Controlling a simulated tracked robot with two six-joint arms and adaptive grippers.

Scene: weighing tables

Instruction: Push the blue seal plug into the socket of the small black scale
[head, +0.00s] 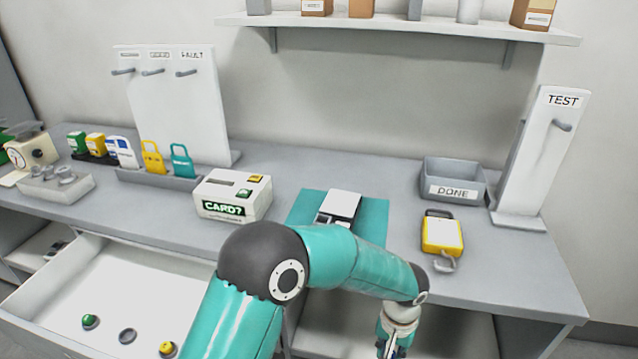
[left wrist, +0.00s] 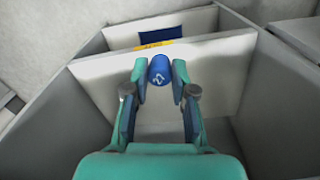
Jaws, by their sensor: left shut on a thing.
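The small black scale (head: 322,218) sits on a teal mat (head: 375,215) in the middle of the table, with a pale plate on top. My forearm hides part of its front, and I cannot see its socket. My left gripper (left wrist: 160,78) is shut on the blue seal plug (left wrist: 160,68), which carries a pale mark. In the head view the gripper (head: 393,346) hangs low at the front of the table, right of the scale and apart from it, partly cut off by the bottom edge. My right gripper is not in view.
A white CARD? box (head: 231,196) stands left of the mat. A yellow padlock-like device (head: 441,236) and a grey DONE bin (head: 454,182) are to the right. An open drawer (head: 95,285) holds several small items. The wrist view shows pale panels (left wrist: 235,85) around the gripper.

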